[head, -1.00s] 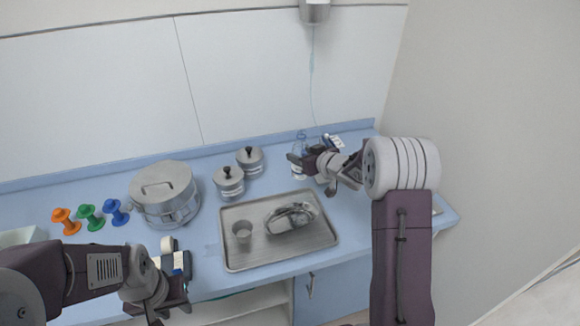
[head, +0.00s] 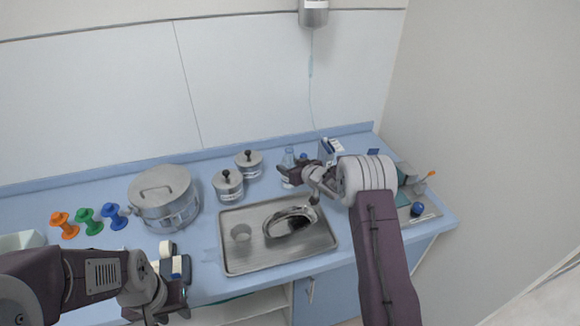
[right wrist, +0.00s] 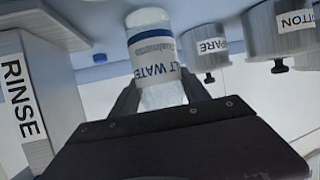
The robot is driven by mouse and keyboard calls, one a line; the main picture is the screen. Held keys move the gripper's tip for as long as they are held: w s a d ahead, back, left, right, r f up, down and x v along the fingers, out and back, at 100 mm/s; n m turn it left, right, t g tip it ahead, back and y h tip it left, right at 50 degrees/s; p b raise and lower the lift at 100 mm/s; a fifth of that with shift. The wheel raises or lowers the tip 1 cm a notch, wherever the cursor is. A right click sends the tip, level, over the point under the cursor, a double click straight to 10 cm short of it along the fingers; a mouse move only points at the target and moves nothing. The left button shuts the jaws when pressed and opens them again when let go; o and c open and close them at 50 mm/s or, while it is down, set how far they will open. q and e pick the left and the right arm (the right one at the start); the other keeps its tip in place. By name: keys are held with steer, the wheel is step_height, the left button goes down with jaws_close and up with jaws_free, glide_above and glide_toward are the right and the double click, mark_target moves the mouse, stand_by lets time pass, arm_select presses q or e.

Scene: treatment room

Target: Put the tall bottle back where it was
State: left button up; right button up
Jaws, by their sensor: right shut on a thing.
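The tall bottle (head: 288,157) is clear, with a white and blue label reading in part "LT WATER" in the right wrist view (right wrist: 154,55). My right gripper (head: 288,173) is shut on it; in the right wrist view its fingers (right wrist: 165,97) sit on both sides of the bottle. The bottle is over the back of the blue counter, right of the small lidded jars; I cannot tell whether its base touches the counter. My left gripper (head: 165,308) is at the counter's front edge, lower left, apart from the bottle; its fingertips are not clear.
A box marked RINSE (right wrist: 28,103) stands close beside the bottle. Two lidded jars (head: 228,184) (head: 249,162) are left of it. A metal tray (head: 236,262) holds a cup and a dish. A steel pot (head: 163,196) and coloured spools (head: 88,221) are at left.

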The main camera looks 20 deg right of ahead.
steer(key=shift+f, duration=0.1)
steer(key=o, duration=1.6)
steer(key=shift+r, duration=0.25)
steer(key=v, duration=1.2)
steer(key=shift+s+f, duration=0.1)
steer(key=shift+f, duration=0.05)
